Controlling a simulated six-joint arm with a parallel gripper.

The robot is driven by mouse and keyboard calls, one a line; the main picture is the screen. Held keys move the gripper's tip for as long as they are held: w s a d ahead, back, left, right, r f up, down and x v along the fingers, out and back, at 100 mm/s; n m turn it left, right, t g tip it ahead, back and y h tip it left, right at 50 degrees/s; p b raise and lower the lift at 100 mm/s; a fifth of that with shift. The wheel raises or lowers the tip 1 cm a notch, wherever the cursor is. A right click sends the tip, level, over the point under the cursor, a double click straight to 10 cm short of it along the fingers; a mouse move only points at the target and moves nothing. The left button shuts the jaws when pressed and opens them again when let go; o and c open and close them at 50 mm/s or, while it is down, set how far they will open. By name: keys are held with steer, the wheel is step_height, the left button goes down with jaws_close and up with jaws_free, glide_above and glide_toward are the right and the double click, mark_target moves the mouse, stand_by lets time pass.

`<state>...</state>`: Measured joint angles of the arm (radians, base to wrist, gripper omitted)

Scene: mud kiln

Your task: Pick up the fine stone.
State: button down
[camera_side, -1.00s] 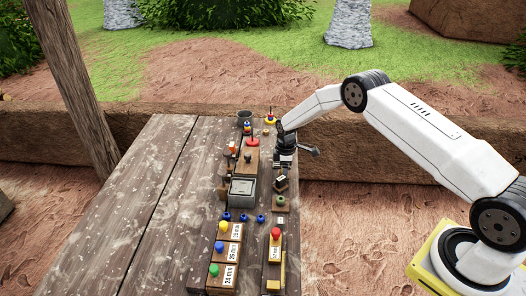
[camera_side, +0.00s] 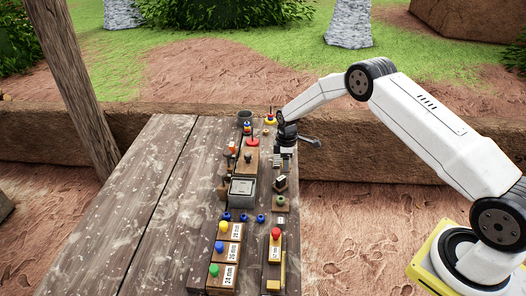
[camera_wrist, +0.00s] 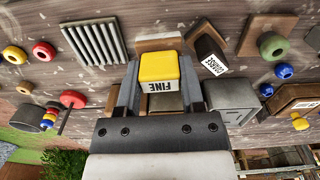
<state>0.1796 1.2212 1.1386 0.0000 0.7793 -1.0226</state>
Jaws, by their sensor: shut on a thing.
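The fine stone (camera_wrist: 158,70) is a yellow-topped block with a white label reading FINE, upside down in the wrist view. My gripper (camera_wrist: 160,88) is shut on it, one finger at each side. A wooden base (camera_wrist: 158,43) shows just beyond the stone in that view. In the side view my gripper (camera_side: 285,145) is over the far right part of the table. The stone cannot be made out there.
The dark coarse stone (camera_wrist: 208,52) stands close by on a wooden base. A ribbed grey plate (camera_wrist: 93,42), a green ring (camera_wrist: 272,45) and a grey box (camera_wrist: 232,97) are around it. The left part of the plank table (camera_side: 150,200) is clear.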

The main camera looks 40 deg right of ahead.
steer(key=s+a+r, duration=0.2)
steer(key=s+r, duration=0.7)
steer(key=s, duration=0.4)
steer(key=shift+s+r, duration=0.35)
steer(key=shift+s, duration=0.05)
stand_by(0.3)
steer(key=c, duration=0.9)
jaws_free()
steer(key=c, duration=0.4)
steer(key=w+a, duration=0.2)
steer(key=w, duration=0.1)
steer(key=w+a, duration=0.2)
steer(key=w, duration=0.1)
steer(key=w+a, duration=0.3)
steer(key=w, duration=0.1)
steer(key=shift+a+f, duration=0.1)
steer(key=shift+f, duration=0.05)
steer(key=shift+c, duration=0.2)
steer(key=w+a, duration=0.5)
steer(key=a, duration=0.3)
steer(key=shift+w, duration=0.25)
